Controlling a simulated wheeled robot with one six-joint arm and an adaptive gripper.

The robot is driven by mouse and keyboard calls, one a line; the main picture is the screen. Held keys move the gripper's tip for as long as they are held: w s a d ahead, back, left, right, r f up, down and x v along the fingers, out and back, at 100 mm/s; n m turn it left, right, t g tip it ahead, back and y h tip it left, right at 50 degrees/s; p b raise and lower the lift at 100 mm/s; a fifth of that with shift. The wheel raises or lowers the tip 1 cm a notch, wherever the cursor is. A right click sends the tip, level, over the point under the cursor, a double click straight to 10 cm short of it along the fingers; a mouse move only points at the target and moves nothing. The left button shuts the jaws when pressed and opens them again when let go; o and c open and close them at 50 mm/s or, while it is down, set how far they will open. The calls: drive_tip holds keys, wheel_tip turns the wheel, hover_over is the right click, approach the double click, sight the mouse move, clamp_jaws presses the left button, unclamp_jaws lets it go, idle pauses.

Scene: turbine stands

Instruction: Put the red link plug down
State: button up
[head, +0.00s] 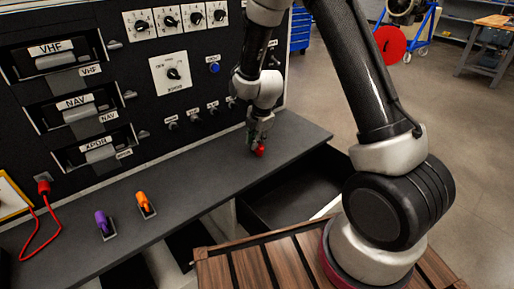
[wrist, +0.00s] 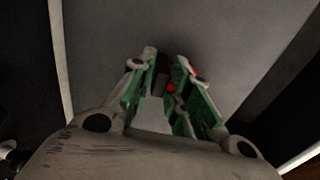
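The red link plug shows as a small red knob (head: 260,150) at the tip of my gripper (head: 259,139), low over the right part of the dark shelf (head: 190,172). In the wrist view, red parts of the plug (wrist: 170,87) show between and beside the green fingers of my gripper (wrist: 165,62). A dark piece sits between the fingers, which look closed on it. The fingers hide most of the plug. I cannot tell whether its lower end touches the shelf.
A purple plug (head: 102,222) and an orange plug (head: 143,202) stand on the shelf at left. A red cable (head: 40,238) hangs from a red connector (head: 44,187) on the panel. An open dark drawer (head: 300,190) lies below the shelf's front edge.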

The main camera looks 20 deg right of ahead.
clamp_jaws()
drive_tip(key=shift+r, duration=0.1)
